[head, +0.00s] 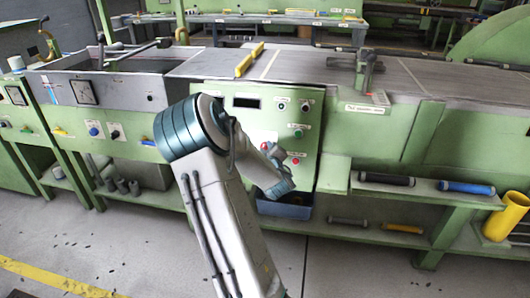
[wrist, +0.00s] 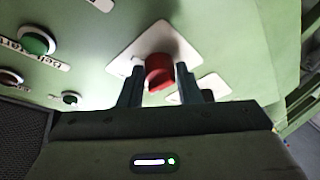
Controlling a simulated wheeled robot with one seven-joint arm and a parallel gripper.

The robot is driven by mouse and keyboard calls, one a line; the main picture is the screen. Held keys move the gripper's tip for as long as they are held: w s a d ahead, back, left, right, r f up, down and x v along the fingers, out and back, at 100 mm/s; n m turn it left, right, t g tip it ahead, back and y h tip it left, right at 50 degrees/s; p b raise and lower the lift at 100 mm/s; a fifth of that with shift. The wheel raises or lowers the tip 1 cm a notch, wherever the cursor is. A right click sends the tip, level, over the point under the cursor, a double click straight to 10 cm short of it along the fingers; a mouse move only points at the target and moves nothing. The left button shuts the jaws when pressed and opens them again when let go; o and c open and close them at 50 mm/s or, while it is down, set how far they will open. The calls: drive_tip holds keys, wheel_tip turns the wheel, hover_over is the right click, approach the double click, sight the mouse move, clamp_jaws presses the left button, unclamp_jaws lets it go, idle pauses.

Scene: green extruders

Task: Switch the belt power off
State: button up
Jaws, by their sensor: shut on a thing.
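A green control panel (head: 309,112) stands in the middle of the head view, partly behind my arm. In the wrist view, a red knob (wrist: 159,71) sits on a pale plate (wrist: 185,44) on the green panel face. My gripper (wrist: 160,78) has one dark finger on each side of the red knob and is shut on it. In the head view, my arm's end is close to the panel's lower part, and the fingers cannot be made out clearly there. Whether the knob is turned or pressed cannot be told.
In the wrist view, a green button (wrist: 38,43) and a smaller one (wrist: 70,98) are left of my fingers. In the head view, a blue bin (head: 284,211) is below the panel. A shelf (head: 408,193) with rollers juts out to the right. Open floor lies in front.

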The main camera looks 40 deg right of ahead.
drive_tip(key=shift+d+r+n, duration=0.15)
drive_tip(key=shift+n, duration=0.35)
drive_tip(key=o, duration=0.9)
drive_tip(key=shift+o, duration=0.2)
drive_tip(key=b+v, duration=0.5)
drive_tip(key=v, duration=0.8)
drive_tip(key=shift+s+r+b, duration=0.15)
drive_tip(key=shift+s+b, duration=0.2)
drive_tip(key=shift+b, duration=0.05)
